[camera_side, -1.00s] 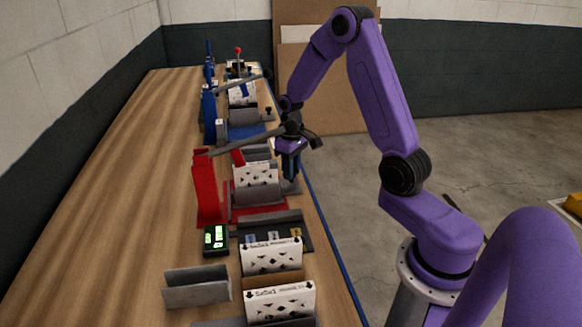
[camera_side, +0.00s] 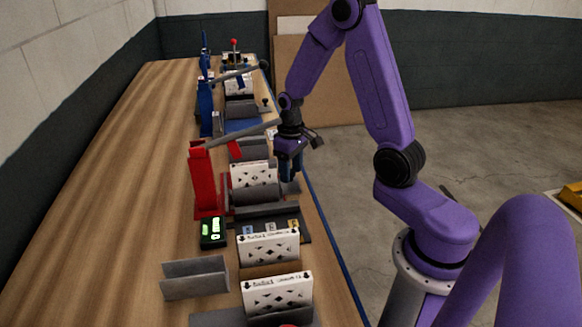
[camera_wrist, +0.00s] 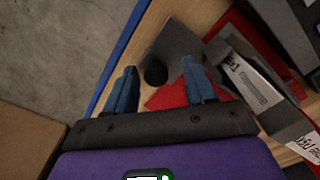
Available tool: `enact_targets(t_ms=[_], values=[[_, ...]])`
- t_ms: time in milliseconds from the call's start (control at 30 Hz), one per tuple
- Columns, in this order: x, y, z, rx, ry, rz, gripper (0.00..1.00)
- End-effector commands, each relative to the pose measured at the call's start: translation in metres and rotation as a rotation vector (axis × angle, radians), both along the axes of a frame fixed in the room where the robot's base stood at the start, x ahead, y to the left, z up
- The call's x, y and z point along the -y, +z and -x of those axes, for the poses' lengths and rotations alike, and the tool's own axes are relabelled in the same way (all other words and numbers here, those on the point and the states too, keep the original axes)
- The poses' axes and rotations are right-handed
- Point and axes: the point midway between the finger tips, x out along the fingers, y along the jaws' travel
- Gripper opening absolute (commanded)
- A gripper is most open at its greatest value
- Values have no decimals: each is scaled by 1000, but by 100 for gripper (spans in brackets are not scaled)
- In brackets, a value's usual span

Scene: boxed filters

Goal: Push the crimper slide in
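The red crimper (camera_side: 205,183) stands on the bench with a long grey lever at its top. A white filter box (camera_side: 250,175) sits in a grey holder beside it. A grey slide plate (camera_wrist: 178,45) with a black knob (camera_wrist: 156,73) shows in the wrist view, by the red base (camera_wrist: 168,97); I take it to be the crimper slide. The slide (camera_side: 291,188) reaches toward the bench's front edge in the side view. My gripper (camera_side: 288,178) points down over it. In the wrist view my gripper (camera_wrist: 158,70) has its blue fingers apart, one on each side of the knob. Contact cannot be told.
A blue press (camera_side: 205,108) stands farther back. Nearer are a black tray (camera_side: 288,224), a small device with green displays (camera_side: 213,233), an empty grey holder (camera_side: 195,278) and two white boxes (camera_side: 268,247). The left side of the bench is clear.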

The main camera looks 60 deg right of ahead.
Motion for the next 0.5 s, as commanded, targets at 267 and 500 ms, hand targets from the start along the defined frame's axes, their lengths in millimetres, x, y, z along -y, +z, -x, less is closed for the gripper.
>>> enact_targets(t_ms=[267,500], values=[[2,0,-1,3,-2,2,54],[11,0,-10,5,-4,2,54]])
